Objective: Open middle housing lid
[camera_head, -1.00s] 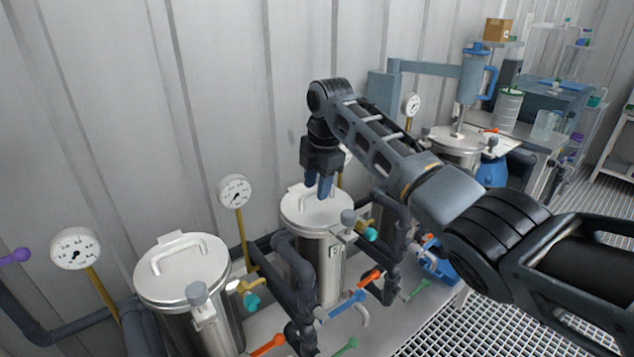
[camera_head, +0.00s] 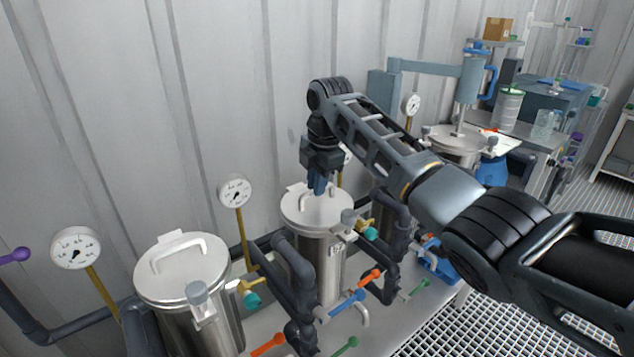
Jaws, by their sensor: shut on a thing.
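The middle housing is a steel cylinder (camera_head: 318,262) with a round, flat lid (camera_head: 308,212) that lies level and closed on it. A bent handle stands on top of the lid. A clamp with a grey knob (camera_head: 348,217) sits at the lid's front right edge. My gripper (camera_head: 317,190) points down over the lid, its blue-grey fingers close together on the lid handle. The fingers hide part of the handle.
A second housing with a closed lid (camera_head: 182,270) stands at the left, and another (camera_head: 457,141) stands at the back right. Dark pipes (camera_head: 297,275) and coloured valve levers (camera_head: 347,303) crowd the front. Gauges (camera_head: 236,191) stand near the wall.

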